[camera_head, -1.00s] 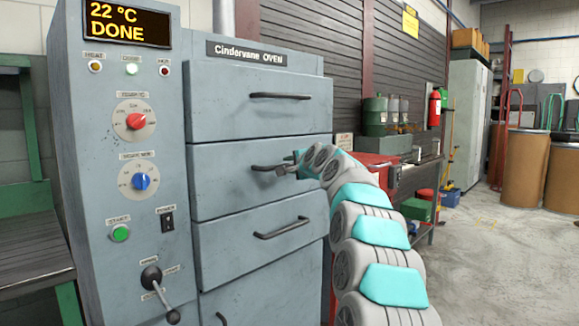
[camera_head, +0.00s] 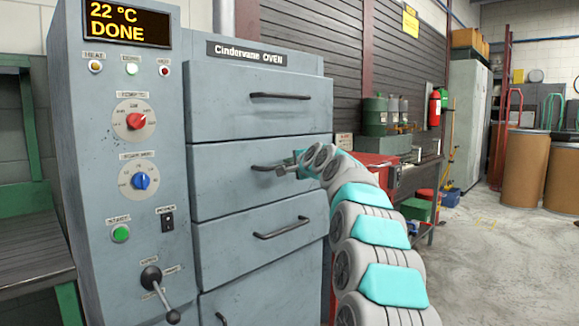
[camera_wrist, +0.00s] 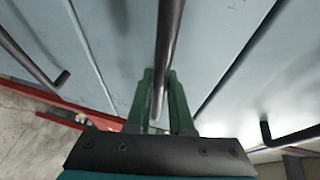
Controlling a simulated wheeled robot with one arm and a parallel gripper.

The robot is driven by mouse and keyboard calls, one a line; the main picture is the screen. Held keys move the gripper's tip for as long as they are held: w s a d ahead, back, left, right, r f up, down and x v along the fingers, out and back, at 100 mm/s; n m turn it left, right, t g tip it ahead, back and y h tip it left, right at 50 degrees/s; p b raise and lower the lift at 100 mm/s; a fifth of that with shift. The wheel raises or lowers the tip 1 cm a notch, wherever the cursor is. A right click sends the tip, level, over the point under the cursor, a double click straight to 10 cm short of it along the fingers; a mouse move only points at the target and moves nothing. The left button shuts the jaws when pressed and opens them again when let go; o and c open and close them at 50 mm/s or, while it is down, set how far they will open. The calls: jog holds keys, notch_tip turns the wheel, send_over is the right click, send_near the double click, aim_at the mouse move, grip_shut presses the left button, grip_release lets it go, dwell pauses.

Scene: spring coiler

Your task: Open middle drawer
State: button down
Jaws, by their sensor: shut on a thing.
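The grey oven holds a stack of drawers. The middle drawer (camera_head: 235,172), below the top one, has a flat grey front and looks flush with its neighbours. Its dark bar handle (camera_head: 262,167) shows at the left of my gripper (camera_head: 287,168), and its right part is hidden behind the gripper. In the wrist view the green fingers (camera_wrist: 160,98) are shut around the handle bar (camera_wrist: 168,40), which runs between them. The drawer front (camera_wrist: 215,60) lies close behind the bar.
The top drawer (camera_head: 255,112) and the lower drawer (camera_head: 260,245) look closed, with handles above and below mine. A control panel (camera_head: 120,180) with knobs and a lever stands to the left. A red cabinet (camera_head: 375,170) is behind my arm. Open floor (camera_head: 500,260) lies to the right.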

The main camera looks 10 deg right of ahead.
jog(key=shift+f, duration=0.1)
dwell(0.5)
jog(key=s+d+b, duration=0.2)
jog(key=s+d, duration=0.7)
jog(key=s, duration=0.4)
jog(key=s+d+b, duration=0.2)
jog(key=s+d, duration=0.7)
jog(key=s, duration=0.4)
jog(key=shift+d+b, duration=0.4)
jog(key=c, duration=0.8)
grip_release()
jog(key=v, duration=0.7)
jog(key=shift+s, duration=0.3)
